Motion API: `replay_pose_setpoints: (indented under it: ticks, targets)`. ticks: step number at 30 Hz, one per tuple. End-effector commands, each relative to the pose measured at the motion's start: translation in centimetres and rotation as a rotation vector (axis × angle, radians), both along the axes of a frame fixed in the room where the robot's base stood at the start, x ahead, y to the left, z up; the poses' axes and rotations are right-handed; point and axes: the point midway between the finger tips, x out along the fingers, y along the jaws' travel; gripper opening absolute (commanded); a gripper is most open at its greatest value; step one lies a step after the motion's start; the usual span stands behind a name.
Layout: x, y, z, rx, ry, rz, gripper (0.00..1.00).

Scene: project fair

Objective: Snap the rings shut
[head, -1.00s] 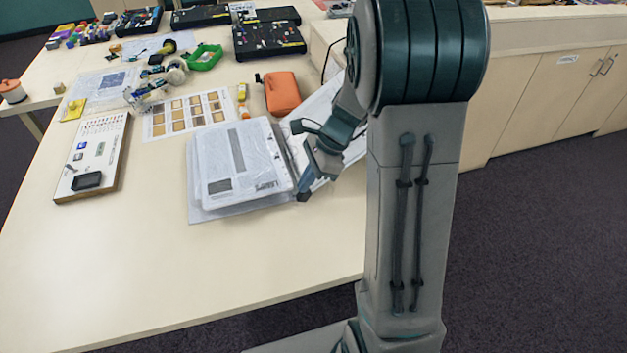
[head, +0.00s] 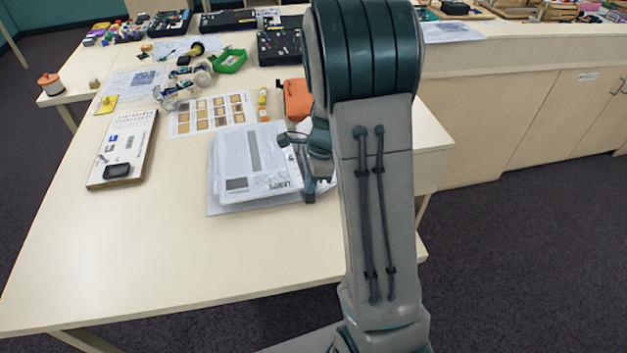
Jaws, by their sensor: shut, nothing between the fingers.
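An open binder shows in the head view, its left stack of white pages (head: 252,165) lying flat on the table. The binder's rings and right half are hidden behind my arm, so I cannot tell whether the rings are open or shut. My gripper (head: 309,192) is at the right edge of the page stack, low over the binder's middle. Its fingers are shut with nothing between them. I cannot tell whether they touch the binder.
An orange case (head: 296,100) lies just behind the binder. A sheet of brown pictures (head: 212,114) and a white board with small parts (head: 124,150) lie to the left. The table (head: 190,265) is clear in front. Black kits stand at the back.

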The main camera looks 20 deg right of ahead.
Motion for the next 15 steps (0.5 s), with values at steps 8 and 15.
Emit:
replay_pose_setpoints:
  ticks: [8,15]
  targets:
    - [0.0,-0.2,-0.2,0.001,-0.001,0.007,0.00]
    - [-0.2,-1.1,-0.4,0.002,-0.001,0.009,0.00]
